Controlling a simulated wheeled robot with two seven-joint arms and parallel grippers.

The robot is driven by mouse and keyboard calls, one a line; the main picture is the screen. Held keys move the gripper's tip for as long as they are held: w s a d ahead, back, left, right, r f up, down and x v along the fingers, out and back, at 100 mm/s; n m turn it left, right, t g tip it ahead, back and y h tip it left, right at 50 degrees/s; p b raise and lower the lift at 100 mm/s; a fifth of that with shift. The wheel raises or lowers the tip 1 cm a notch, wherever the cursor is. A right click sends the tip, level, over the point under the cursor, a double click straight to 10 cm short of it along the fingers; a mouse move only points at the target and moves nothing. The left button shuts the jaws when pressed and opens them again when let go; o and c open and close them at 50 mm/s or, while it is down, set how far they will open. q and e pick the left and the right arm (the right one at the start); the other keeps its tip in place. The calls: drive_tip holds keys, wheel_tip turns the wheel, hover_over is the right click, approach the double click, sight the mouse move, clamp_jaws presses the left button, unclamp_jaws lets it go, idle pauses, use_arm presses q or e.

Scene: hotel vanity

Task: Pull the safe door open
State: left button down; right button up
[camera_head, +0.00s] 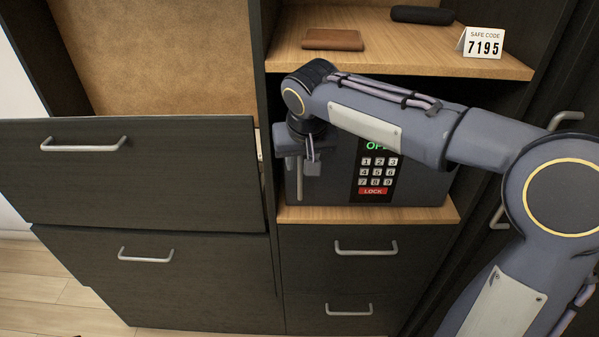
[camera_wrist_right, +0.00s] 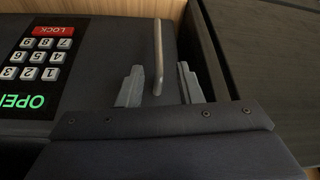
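The dark grey safe (camera_head: 425,187) sits in a cubby under the wooden shelf; its door front also shows in the right wrist view (camera_wrist_right: 112,55). Its keypad (camera_head: 377,172) has a green display partly hidden by my right arm, and the wrist view shows the letters "OPE" (camera_wrist_right: 22,101). The door looks shut. A thin upright metal handle (camera_head: 299,180) stands out near the door's left edge. My right gripper (camera_head: 308,163) is at this handle. In the wrist view its open fingers (camera_wrist_right: 160,88) stand either side of the handle (camera_wrist_right: 158,55), with gaps. My left gripper is not in view.
A shelf above (camera_head: 400,57) holds a brown wallet (camera_head: 333,39), a black case (camera_head: 422,15) and a code card reading 7195 (camera_head: 482,43). A large drawer front (camera_head: 130,180) stands close left of the safe. Drawers with handles (camera_head: 365,247) are below.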

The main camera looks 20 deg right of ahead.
sight(301, 170)
drive_tip(key=x, duration=0.6)
drive_tip(key=shift+d+f, duration=0.1)
drive_tip(key=shift+f, duration=0.05)
drive_tip(key=shift+c, duration=0.3)
clamp_jaws()
